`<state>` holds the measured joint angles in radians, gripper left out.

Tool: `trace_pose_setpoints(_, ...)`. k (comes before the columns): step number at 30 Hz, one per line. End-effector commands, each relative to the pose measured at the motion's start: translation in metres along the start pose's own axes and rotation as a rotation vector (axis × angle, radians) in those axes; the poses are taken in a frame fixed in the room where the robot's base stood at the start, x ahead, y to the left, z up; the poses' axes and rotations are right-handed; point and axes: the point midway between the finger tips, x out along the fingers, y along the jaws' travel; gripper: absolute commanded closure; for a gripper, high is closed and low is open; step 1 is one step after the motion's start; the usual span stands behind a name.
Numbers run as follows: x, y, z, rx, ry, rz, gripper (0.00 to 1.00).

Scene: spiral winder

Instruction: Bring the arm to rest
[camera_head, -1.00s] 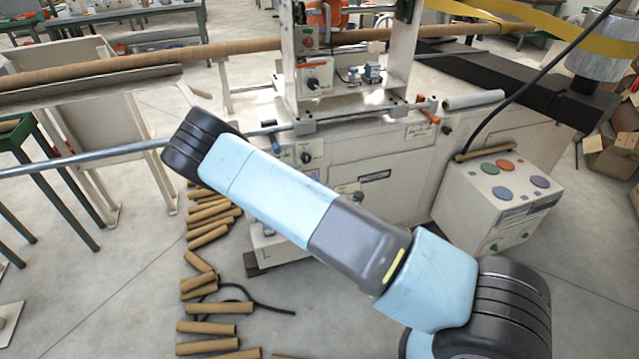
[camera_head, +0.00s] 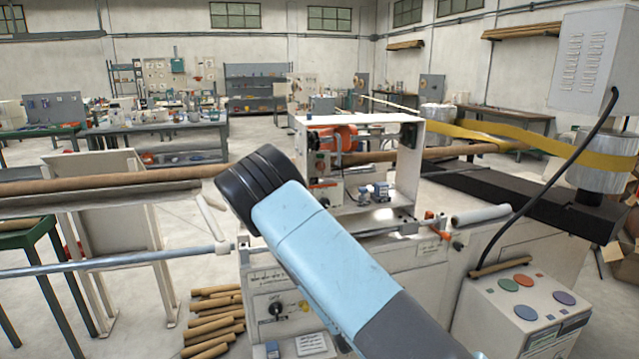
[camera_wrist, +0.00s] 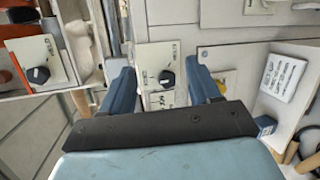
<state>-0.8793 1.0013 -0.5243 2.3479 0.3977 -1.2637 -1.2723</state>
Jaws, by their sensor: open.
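My arm (camera_head: 330,270), light blue with a ribbed black joint, reaches up from the bottom right in the head view, in front of the spiral winder (camera_head: 460,255). My gripper is hidden in the head view. In the wrist view my gripper (camera_wrist: 163,85) is open, its two blue fingers apart with nothing between them. Beyond the fingers is a pale machine panel with a black knob (camera_wrist: 166,78). I cannot tell how far the fingers are from the panel.
A control box (camera_head: 525,310) with coloured buttons stands at the right. Cardboard tubes (camera_head: 213,318) lie on the floor at lower left. A metal rod (camera_head: 110,265) sticks out leftward from the machine. A green-legged table (camera_head: 40,245) stands at the far left.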

Motion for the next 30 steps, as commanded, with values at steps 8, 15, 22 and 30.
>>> trace_pose_setpoints(8, -0.002, 0.036, 0.026, 0.316, -0.069, -0.157, 0.38)
trace_pose_setpoints(15, -0.015, 0.069, 0.046, 0.567, -0.109, -0.279, 0.38)
trace_pose_setpoints(22, -0.036, 0.105, 0.065, 0.786, -0.14, -0.383, 0.38)
trace_pose_setpoints(30, -0.073, 0.149, 0.088, 1.009, -0.169, -0.491, 0.38)
